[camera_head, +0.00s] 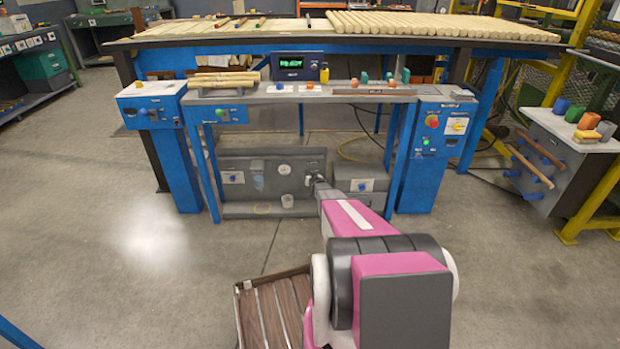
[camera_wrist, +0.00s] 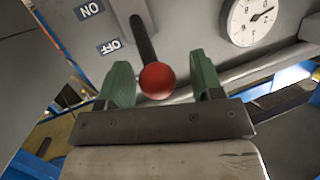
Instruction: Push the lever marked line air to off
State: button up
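The lever (camera_wrist: 144,40) is a dark rod with a red ball knob (camera_wrist: 157,80), on a grey panel in the wrist view. An ON plate (camera_wrist: 88,10) and an OFF plate (camera_wrist: 109,47) are to its left; the rod passes beside the OFF plate. No "line air" wording is readable there. My gripper (camera_wrist: 160,66) is open, its green fingers on either side of the knob with a gap at the right; contact at the left finger is unclear. In the head view my arm reaches the low grey unit (camera_head: 262,208) under the bench and largely hides the lever.
A round gauge (camera_wrist: 251,17) is right of the lever. In the head view the blue-framed bench (camera_head: 345,92) stands above the unit, with a blue switch post (camera_head: 420,180) to the right. A slatted brown crate (camera_head: 246,310) is near my base. Open floor lies left.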

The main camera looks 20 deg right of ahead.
jog(key=shift+s, duration=0.1)
jog(key=v, duration=1)
jog(key=shift+s, duration=0.3)
jog(key=shift+r, duration=0.2)
